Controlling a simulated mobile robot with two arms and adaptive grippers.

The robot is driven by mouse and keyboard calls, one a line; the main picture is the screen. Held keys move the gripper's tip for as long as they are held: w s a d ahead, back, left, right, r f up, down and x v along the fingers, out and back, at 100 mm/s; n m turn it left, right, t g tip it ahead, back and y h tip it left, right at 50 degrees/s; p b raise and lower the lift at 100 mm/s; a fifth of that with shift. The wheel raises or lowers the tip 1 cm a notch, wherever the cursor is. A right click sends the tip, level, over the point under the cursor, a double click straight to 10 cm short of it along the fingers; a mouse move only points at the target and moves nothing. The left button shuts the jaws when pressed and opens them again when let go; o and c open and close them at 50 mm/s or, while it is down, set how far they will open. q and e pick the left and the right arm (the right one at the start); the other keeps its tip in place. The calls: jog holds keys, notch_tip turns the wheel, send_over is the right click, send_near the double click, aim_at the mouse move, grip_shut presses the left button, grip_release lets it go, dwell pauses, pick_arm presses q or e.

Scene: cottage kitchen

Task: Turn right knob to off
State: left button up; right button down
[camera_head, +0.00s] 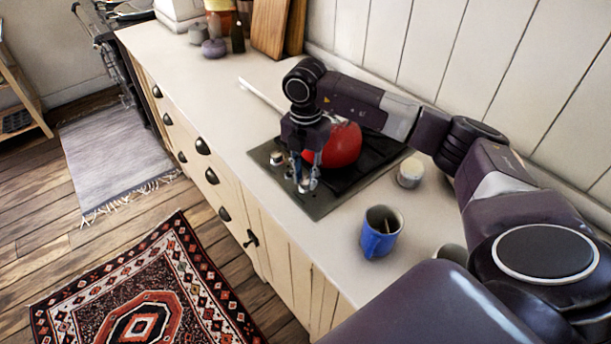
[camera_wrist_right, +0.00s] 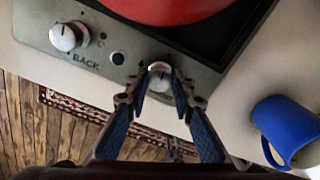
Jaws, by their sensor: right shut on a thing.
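The right knob (camera_head: 307,184), silvery and round, sits at the front right of the hob's control panel (camera_head: 321,209). My right gripper (camera_head: 305,180) reaches down over it. In the right wrist view, the blue-padded fingers (camera_wrist_right: 162,86) stand on either side of the right knob (camera_wrist_right: 159,77), shut on it. The knob's pointer direction is hard to read. The left knob (camera_head: 277,158) is free; in the wrist view the left knob (camera_wrist_right: 67,37) has a white rim and "BACK" printed beside it. My left gripper is not in view.
A red pot (camera_head: 343,146) stands on the hob right behind my gripper. A blue mug (camera_head: 379,239) and a small pale jar (camera_head: 410,172) stand right of the hob. Wooden boards (camera_head: 270,28) lean on the wall. The counter left of the hob is mostly clear.

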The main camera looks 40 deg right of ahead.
aim_at(305, 179)
jog(key=shift+w+r+m, duration=0.1)
jog(key=shift+m, duration=0.6)
jog(key=c, duration=1.9)
grip_release()
jog(key=shift+c, duration=0.2)
notch_tip(305, 179, up, 12)
